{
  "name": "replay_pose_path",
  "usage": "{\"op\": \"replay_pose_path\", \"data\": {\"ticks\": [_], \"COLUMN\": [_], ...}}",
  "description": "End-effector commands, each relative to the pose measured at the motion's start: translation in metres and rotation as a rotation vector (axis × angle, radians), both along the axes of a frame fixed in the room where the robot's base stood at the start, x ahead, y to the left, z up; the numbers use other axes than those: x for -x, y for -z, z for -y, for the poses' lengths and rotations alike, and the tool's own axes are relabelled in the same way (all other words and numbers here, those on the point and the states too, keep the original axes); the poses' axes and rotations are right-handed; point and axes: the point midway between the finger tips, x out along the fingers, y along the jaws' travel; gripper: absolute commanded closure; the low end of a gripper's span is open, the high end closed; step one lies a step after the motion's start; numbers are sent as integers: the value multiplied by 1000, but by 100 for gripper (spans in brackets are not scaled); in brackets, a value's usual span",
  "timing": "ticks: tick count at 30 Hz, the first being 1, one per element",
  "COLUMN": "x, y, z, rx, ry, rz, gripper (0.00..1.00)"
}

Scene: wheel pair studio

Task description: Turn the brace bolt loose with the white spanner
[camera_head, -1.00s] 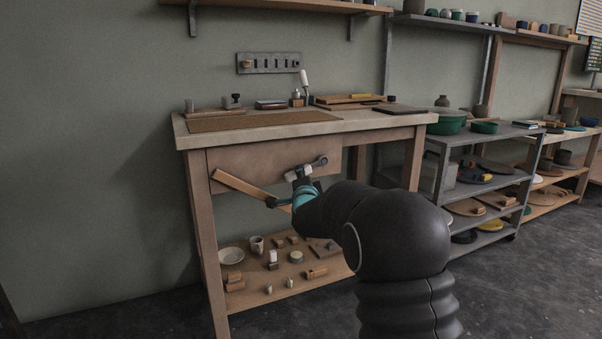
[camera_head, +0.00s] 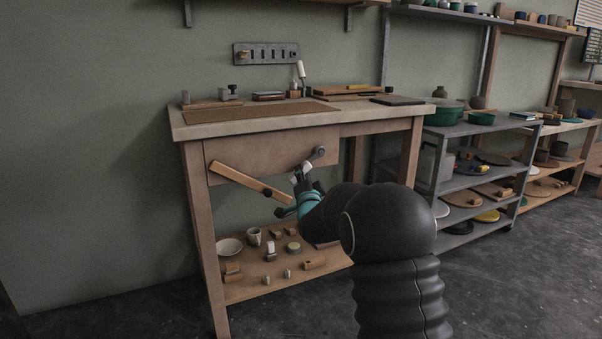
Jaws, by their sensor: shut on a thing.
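My gripper (camera_head: 303,182) is in front of the bench's front panel, seen mostly from behind. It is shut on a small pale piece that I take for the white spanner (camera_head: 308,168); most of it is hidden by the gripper. A grey round-ended fitting (camera_head: 319,153) shows just above and right of it, at the panel; I cannot tell whether they touch. A slanted wooden brace (camera_head: 237,180) runs down to the right across the panel. A dark round bolt head (camera_head: 267,193) is on the brace, left of my gripper.
The workbench top (camera_head: 290,124) holds boards, blocks and small tools. Its lower shelf (camera_head: 250,291) holds a white dish, a cup and several blocks. A grey shelf unit (camera_head: 452,184) with pots and boards stands to the right. Dark floor is free in front.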

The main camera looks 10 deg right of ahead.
Motion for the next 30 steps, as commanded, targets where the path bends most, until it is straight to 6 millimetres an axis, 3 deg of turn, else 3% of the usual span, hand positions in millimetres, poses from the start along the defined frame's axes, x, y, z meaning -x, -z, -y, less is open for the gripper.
{"op": "replay_pose_path", "data": {"ticks": [13,30], "x": [-1,-7], "y": [5,22], "z": [2,18], "rx": [38,304], "ry": [0,-1], "rz": [9,97], "gripper": [100,100]}}
